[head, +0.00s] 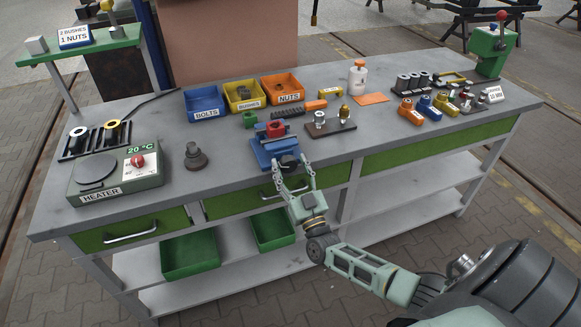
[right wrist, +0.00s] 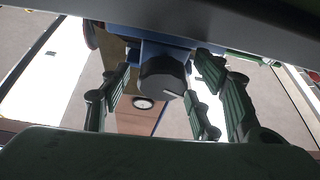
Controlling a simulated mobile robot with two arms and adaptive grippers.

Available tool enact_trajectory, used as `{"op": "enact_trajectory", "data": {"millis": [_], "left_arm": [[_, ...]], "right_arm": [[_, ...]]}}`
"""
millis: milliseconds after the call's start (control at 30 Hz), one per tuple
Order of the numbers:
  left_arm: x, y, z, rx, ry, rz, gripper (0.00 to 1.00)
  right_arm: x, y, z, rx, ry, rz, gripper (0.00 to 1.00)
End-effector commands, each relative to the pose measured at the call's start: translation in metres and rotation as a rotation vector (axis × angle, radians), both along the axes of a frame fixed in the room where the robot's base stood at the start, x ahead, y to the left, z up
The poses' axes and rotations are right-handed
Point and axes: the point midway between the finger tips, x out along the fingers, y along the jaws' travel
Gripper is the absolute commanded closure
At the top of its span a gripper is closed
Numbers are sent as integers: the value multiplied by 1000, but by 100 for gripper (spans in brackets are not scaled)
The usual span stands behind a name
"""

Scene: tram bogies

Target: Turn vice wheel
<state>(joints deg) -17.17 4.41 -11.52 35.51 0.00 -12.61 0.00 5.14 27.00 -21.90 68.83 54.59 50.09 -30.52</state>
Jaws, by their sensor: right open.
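The blue vice (head: 272,146) stands at the front edge of the bench, with a red part (head: 275,129) at its top. Its dark round wheel (head: 289,161) faces the front. The wheel also shows in the right wrist view (right wrist: 162,79), with a pale line on its face and the blue vice body (right wrist: 155,50) behind it. My right gripper (head: 293,172) is open, with its fingers on either side of the wheel. In the right wrist view the fingers (right wrist: 160,100) spread around it, and I cannot tell whether they touch it. My left gripper is not in view.
The grey bench (head: 225,165) holds a heater (head: 117,177) at left and blue, yellow and orange bins (head: 283,88) behind the vice. Several small parts stand at right. Green drawers (head: 245,201) lie under the front edge, near my right gripper.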

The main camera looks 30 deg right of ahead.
Motion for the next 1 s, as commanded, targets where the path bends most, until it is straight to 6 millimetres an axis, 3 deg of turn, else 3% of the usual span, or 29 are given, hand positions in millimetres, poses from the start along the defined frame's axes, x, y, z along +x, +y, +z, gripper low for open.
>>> {"op": "enact_trajectory", "data": {"millis": [100, 600, 1000], "left_arm": [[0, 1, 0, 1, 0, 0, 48], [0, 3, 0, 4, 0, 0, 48], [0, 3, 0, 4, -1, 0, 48]], "right_arm": [[0, 0, 0, 0, 0, 0, 44], [0, 0, 0, 0, -1, 0, 87], [0, 0, 0, 5, -4, -2, 88]]}}
